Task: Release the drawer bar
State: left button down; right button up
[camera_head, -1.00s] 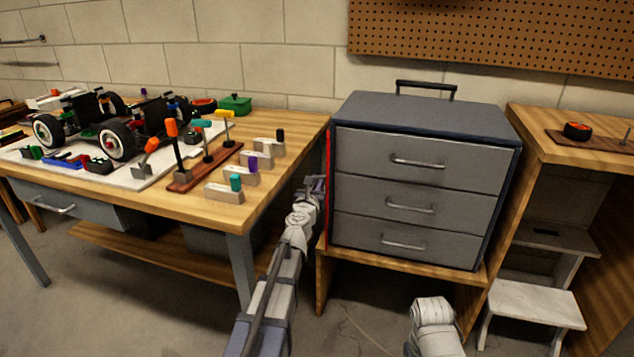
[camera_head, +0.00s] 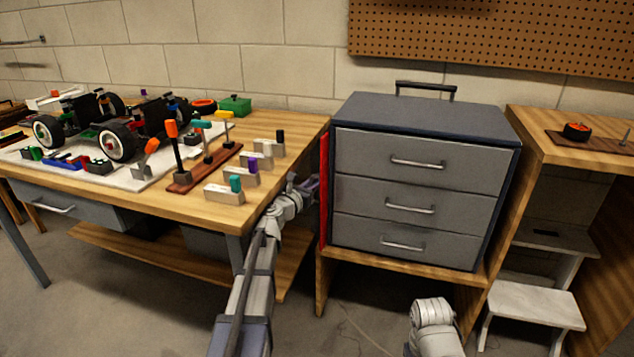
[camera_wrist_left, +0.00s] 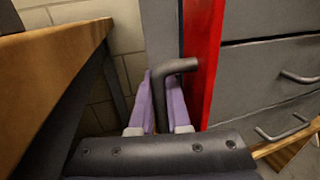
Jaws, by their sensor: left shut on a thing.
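The drawer bar is a tall red strip (camera_head: 324,190) along the left front edge of the grey drawer cabinet (camera_head: 420,155). In the left wrist view the red bar (camera_wrist_left: 205,60) stands upright beside the drawer fronts. A black bent handle (camera_wrist_left: 162,88) reaches from it in between my purple fingers. My left gripper (camera_wrist_left: 162,95) is shut on this handle; in the head view the left gripper (camera_head: 309,187) is left of the red bar, partly hidden by its own wrist. Only a link of my right arm shows at the bottom; its gripper is out of view.
The cabinet's three drawers are closed, and it stands on a low wooden stand (camera_head: 400,265). A wooden workbench (camera_head: 290,128) with a toy car and several small tools is close on my left arm's left side. A white step stool (camera_head: 535,302) stands at the right.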

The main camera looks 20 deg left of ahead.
dwell(0.3)
pick_arm(q)
jog(key=c, duration=1.2)
grip_release()
jog(key=shift+o, duration=0.2)
jog(key=shift+d, duration=0.1)
jog(key=s+d+n+y, duration=0.1)
jog(key=s+n+y, duration=0.3)
jog(key=s+y, duration=0.4)
jog(key=s+d+r+m+g+h+p, duration=0.2)
jog(key=d+m+h+p, duration=0.2)
jog(key=d+m, duration=0.3)
jog(key=s+d+r+m+g+h+p, duration=0.2)
jog(key=d+m+p, duration=0.5)
jog(key=m, duration=0.4)
jog(key=s+d+r+m+g+h+p, duration=0.2)
jog(key=d+m+h+p, duration=0.4)
jog(key=d+m, duration=0.3)
jog(key=shift+s+d+r+m+g, duration=0.15)
jog(key=shift+s+r+m+g, duration=0.25)
jog(key=shift+s+g, duration=0.4)
